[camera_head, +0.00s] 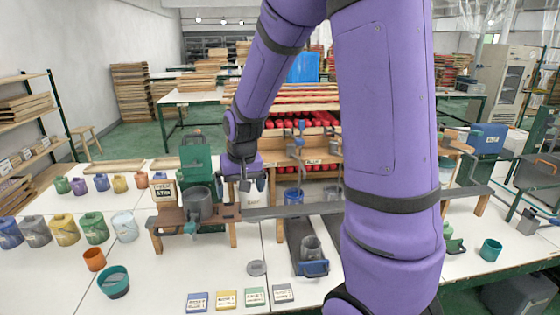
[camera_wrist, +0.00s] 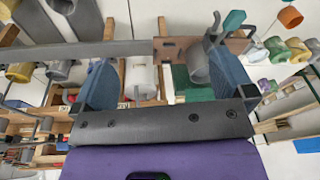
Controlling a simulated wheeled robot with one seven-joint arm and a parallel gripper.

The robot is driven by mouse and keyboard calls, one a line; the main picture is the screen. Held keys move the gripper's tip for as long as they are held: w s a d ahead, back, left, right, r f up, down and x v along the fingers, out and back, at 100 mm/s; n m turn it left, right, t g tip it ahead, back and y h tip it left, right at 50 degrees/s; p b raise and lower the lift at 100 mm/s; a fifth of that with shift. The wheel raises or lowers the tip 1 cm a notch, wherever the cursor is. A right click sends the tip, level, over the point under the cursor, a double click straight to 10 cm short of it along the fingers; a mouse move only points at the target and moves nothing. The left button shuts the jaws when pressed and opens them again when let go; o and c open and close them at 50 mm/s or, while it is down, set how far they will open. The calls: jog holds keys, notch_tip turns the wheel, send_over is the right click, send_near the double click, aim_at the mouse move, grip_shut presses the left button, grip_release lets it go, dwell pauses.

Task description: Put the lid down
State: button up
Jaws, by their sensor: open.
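A small grey disc (camera_head: 257,268), which looks like the lid, lies flat on the white table in front of the wooden stand. My gripper (camera_head: 243,188) is behind it and above the table, beside the right end of the stand. Its two blue-grey fingers are apart, and in the wrist view (camera_wrist: 150,82) I see nothing held between them. A white container (camera_head: 253,200) stands just behind and below the fingers; it also shows between them in the wrist view (camera_wrist: 140,78). I cannot make out the disc in the wrist view.
A long grey beam (camera_head: 300,209) runs right of my gripper. A teal bowl (camera_head: 114,282), an orange cup (camera_head: 94,260) and several label cards (camera_head: 227,299) are in front.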

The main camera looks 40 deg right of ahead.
jog(key=s+a+r+n+t, duration=0.1)
jog(key=s+a+r+n, duration=0.1)
jog(key=s+r, duration=0.6)
jog(key=s+a+r+n+t, duration=0.2)
jog(key=s+a+r, duration=0.2)
jog(key=s+r, duration=0.5)
jog(key=s, duration=0.5)
jog(key=shift+s+a+r, duration=0.15)
jog(key=shift+s+a, duration=0.2)
jog(key=shift+a, duration=0.05)
